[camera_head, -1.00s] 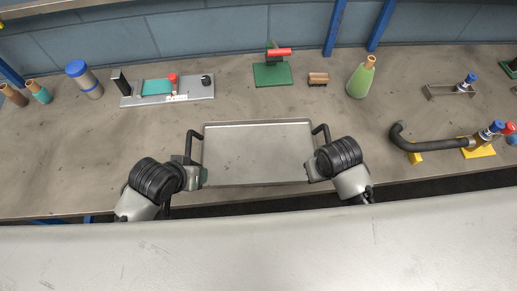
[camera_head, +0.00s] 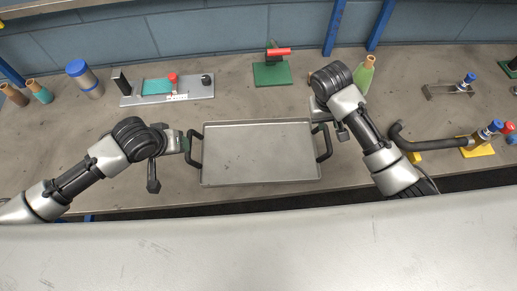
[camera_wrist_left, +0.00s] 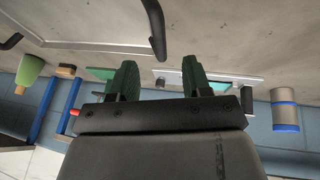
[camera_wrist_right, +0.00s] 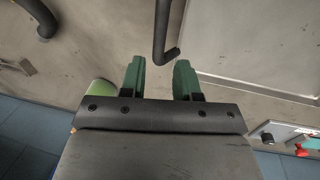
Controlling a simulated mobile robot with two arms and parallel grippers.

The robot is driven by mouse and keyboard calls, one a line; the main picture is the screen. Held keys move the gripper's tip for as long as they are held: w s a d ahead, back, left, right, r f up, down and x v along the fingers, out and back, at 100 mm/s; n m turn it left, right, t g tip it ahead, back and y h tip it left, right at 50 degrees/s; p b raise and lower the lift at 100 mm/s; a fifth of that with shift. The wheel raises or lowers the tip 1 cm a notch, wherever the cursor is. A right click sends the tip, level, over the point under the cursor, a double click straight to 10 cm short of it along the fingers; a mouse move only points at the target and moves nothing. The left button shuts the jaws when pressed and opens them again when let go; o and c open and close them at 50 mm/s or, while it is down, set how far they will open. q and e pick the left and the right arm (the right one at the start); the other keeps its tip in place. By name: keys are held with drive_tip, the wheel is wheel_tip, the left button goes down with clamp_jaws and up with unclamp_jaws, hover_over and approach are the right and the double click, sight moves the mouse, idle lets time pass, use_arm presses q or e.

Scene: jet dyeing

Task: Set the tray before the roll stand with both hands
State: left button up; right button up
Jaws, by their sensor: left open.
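The grey rectangular tray (camera_head: 260,155) lies flat on the bench, with a black handle on each side. A green stand with a red bar (camera_head: 271,72) is behind it; I cannot tell if this is the roll stand. My left gripper (camera_head: 187,145) is open beside the left handle (camera_head: 194,150); in the left wrist view, this handle (camera_wrist_left: 155,28) is beyond the spread fingertips. My right gripper (camera_head: 319,112) is beside the right handle (camera_head: 326,142). In the right wrist view, its fingers are apart, with that handle (camera_wrist_right: 162,35) between and beyond the tips.
A grey plate with a teal block (camera_head: 158,87) stands back left, beside a blue-capped cylinder (camera_head: 84,78). A green cone (camera_head: 364,76) is partly behind my right arm. A black bent pipe (camera_head: 430,145) lies right. Bench in front of the green stand is clear.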

sight(327, 135)
use_arm(q)
drive_tip(key=x, duration=1)
drive_tip(key=shift+w+d+f, duration=0.1)
drive_tip(key=shift+w+f, duration=0.05)
drive_tip(key=shift+f, duration=0.05)
use_arm(e)
drive_tip(key=f, duration=0.3)
drive_tip(key=d+f, duration=0.1)
drive_tip(key=f, duration=0.3)
drive_tip(key=d+f, duration=0.1)
drive_tip(key=f, duration=0.2)
drive_tip(key=shift+f, duration=0.15)
use_arm(q)
drive_tip(key=shift+c, duration=0.2)
drive_tip(key=c, duration=0.5)
use_arm(e)
drive_tip(key=c, duration=0.5)
use_arm(q)
clamp_jaws()
use_arm(e)
clamp_jaws()
